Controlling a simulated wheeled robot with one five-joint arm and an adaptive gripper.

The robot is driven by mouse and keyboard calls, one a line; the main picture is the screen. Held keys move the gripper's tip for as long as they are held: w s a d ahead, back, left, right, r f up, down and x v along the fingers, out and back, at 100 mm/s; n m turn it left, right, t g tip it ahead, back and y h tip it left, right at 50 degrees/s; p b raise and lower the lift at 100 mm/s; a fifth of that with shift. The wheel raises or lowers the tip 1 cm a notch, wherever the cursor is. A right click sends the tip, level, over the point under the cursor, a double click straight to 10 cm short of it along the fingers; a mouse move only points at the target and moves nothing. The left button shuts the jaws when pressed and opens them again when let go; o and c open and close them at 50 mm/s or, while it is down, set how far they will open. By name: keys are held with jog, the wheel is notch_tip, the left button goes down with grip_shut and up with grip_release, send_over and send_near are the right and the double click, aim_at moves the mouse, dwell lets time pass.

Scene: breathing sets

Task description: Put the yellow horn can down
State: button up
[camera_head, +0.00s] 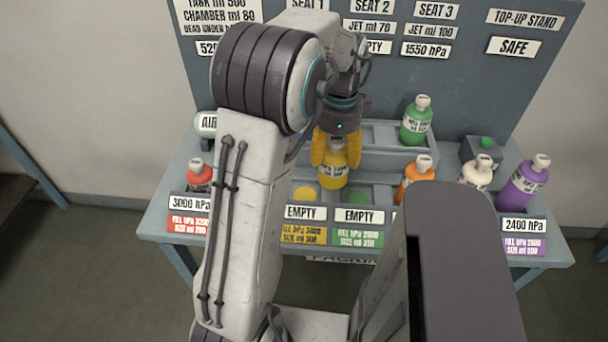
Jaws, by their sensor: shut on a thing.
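The yellow horn can (333,170) is upright in my gripper (334,150), near the middle of the head view. The yellow fingers are shut on its upper part, one on each side. It shows above or just behind the front row, close to a round yellow spot (305,194) with an "EMPTY" label below it. I cannot tell whether its base touches the bench. My arm hides part of the bench to the left of it.
A red can (199,177), orange can (415,175), cream can (477,173) and purple can (523,186) stand along the bench front. A green can (416,122) stands farther back. A second "EMPTY" spot (358,195) is green. A labelled panel (470,70) rises behind.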

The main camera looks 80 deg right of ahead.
jog(key=shift+w+d+f+p, duration=0.1)
jog(key=shift+w+f, duration=1)
jog(key=shift+f, duration=0.25)
jog(key=shift+w+d+f+p, duration=0.1)
jog(key=shift+w+d+f, duration=0.05)
jog(key=shift+w+f, duration=1.1)
jog(key=shift+w+d+f+p, duration=0.1)
jog(key=shift+w+f, duration=0.9)
jog(key=shift+f, duration=0.45)
jog(key=shift+f, duration=0.1)
jog(key=shift+f, duration=0.15)
jog(key=o, duration=1.3)
notch_tip(320, 180, up, 13)
jog(key=shift+w+f, duration=0.1)
jog(key=shift+f, duration=0.1)
